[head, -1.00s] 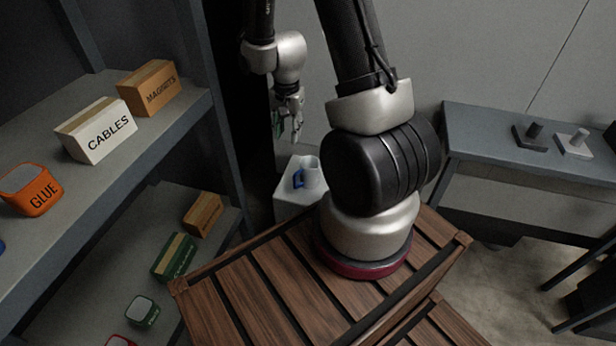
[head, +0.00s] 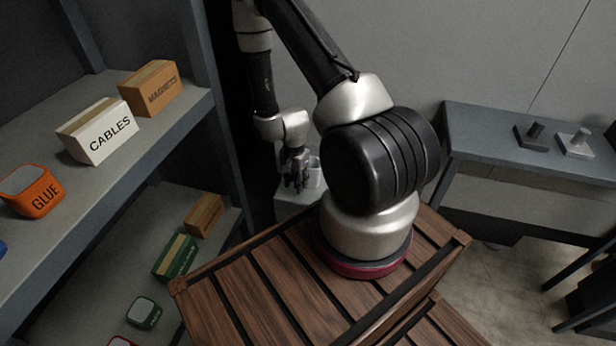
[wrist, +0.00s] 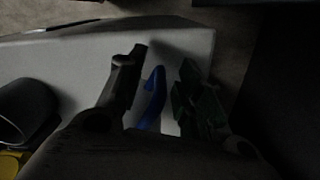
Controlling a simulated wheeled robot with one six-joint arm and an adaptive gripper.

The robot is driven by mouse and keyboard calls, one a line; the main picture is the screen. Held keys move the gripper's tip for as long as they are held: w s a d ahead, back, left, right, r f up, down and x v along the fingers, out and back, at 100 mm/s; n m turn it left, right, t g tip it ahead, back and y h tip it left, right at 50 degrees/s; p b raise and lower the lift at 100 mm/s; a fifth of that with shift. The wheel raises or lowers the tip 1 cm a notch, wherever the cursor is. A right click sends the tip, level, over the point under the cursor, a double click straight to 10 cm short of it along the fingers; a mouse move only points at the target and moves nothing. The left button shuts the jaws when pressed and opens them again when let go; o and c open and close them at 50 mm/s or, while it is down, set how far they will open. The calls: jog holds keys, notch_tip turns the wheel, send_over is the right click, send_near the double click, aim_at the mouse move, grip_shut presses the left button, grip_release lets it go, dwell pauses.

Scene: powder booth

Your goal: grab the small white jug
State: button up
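The small white jug (head: 314,174) stands on a pale block-like stand (head: 293,207) beyond my base; my gripper hides its left side and handle in the head view. In the wrist view a blue handle (wrist: 153,97) shows between the fingers, with a gap to the right finger. The jug's body is hard to make out there in the dark. My gripper (head: 296,182) points down at the jug. Its fingers are apart in the wrist view (wrist: 163,62), one on each side of the handle, and I see no clear contact.
A shelf unit (head: 215,120) with boxes stands close on the left. A wall bench (head: 480,125) is on the right. In the wrist view a dark rounded thing (wrist: 28,105) sits at the left edge with something yellow (wrist: 10,165) below; I cannot tell what they are.

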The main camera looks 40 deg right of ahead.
grip_shut()
dwell(0.5)
